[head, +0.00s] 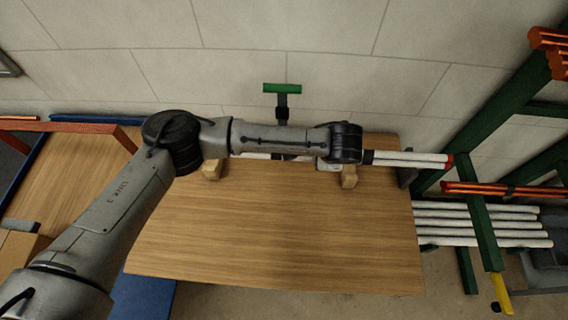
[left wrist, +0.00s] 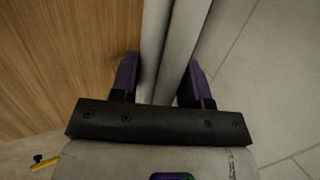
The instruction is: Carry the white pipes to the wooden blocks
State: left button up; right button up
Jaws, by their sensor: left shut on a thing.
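Two white pipes (head: 408,158) with red ends lie across the far side of the wooden table (head: 270,235), partly hidden under my left arm. In the left wrist view the pipes (left wrist: 172,50) run side by side between the purple fingers of my left gripper (left wrist: 162,76), which is shut on them. One wooden block (head: 212,170) stands left on the table, another wooden block (head: 349,178) right, close under the wrist. I cannot tell whether the pipes touch the blocks. My right gripper is out of view.
A green rack (head: 482,220) stands at the right with several more white pipes (head: 480,232) and orange pipes (head: 490,189). A green-handled fixture (head: 282,88) is by the pale wall behind the table. The table's front half is clear.

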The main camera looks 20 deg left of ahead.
pick_arm(q)
jog(key=shift+w+a+f+b, duration=0.15)
jog(key=shift+a+f+b, duration=0.2)
jog(key=shift+a+f, duration=1.45)
jog(key=shift+w+a+f+b, duration=0.2)
jog(key=shift+a+f+b, duration=0.15)
jog(key=shift+a+f, duration=1.45)
jog(key=shift+w+a+f+b, duration=0.15)
jog(key=shift+a+f+b, duration=0.2)
jog(key=shift+a+f, duration=1.45)
jog(key=shift+a, duration=0.15)
jog(key=o, duration=1.1)
jog(key=shift+f, duration=0.15)
jog(key=p+v, duration=0.2)
jog(key=v, duration=1)
